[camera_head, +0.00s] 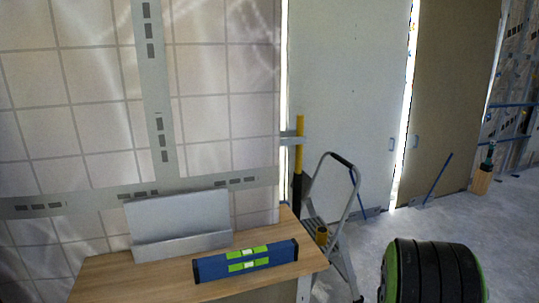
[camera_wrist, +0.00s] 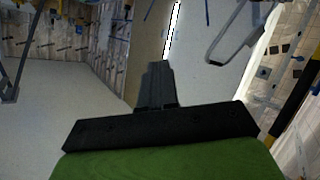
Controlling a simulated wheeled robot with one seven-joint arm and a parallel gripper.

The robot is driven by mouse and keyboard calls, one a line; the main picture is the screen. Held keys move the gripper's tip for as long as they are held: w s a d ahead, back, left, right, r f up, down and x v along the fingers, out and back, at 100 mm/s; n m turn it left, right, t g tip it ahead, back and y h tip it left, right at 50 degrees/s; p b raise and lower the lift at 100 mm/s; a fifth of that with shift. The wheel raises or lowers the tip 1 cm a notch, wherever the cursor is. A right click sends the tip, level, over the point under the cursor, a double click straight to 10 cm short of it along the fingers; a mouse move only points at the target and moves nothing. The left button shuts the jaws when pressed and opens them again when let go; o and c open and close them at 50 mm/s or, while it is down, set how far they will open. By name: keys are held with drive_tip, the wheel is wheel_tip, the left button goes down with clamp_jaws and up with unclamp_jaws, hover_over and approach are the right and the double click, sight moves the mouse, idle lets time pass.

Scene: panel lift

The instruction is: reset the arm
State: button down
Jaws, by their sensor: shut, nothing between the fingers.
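My gripper (camera_wrist: 157,70) shows in the wrist view, with its dark fingers together and nothing between them. In the head view the green and black rounded part at the lower right is part of my arm; the fingers do not show there.
A wooden table (camera_head: 95,282) at the lower left bears a blue level (camera_head: 215,268) and a grey metal bracket (camera_head: 180,222). A stepladder (camera_head: 352,205) stands right of it, also seen in the wrist view (camera_wrist: 236,32). Panels lean behind.

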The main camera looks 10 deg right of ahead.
drive_tip(key=s+a+r+y+p, duration=0.1)
drive_tip(key=s+a+r+y, duration=0.2)
drive_tip(key=a, duration=0.4)
drive_tip(key=s+a+r+n+g+y+p, duration=0.1)
drive_tip(key=s+a+r+y+p, duration=0.1)
drive_tip(key=a+r, duration=0.5)
drive_tip(key=s+a+r+y+p, duration=0.1)
drive_tip(key=s+a+r+y, duration=0.15)
drive_tip(key=a, duration=0.55)
drive_tip(key=s+a+r+n+g+y+p, duration=0.2)
drive_tip(key=s+a+n+y, duration=0.1)
drive_tip(key=s+a, duration=0.6)
drive_tip(key=s, duration=0.3)
drive_tip(key=shift+s+r+g, duration=0.15)
drive_tip(key=shift+r+g, duration=0.1)
drive_tip(key=shift+g, duration=0.15)
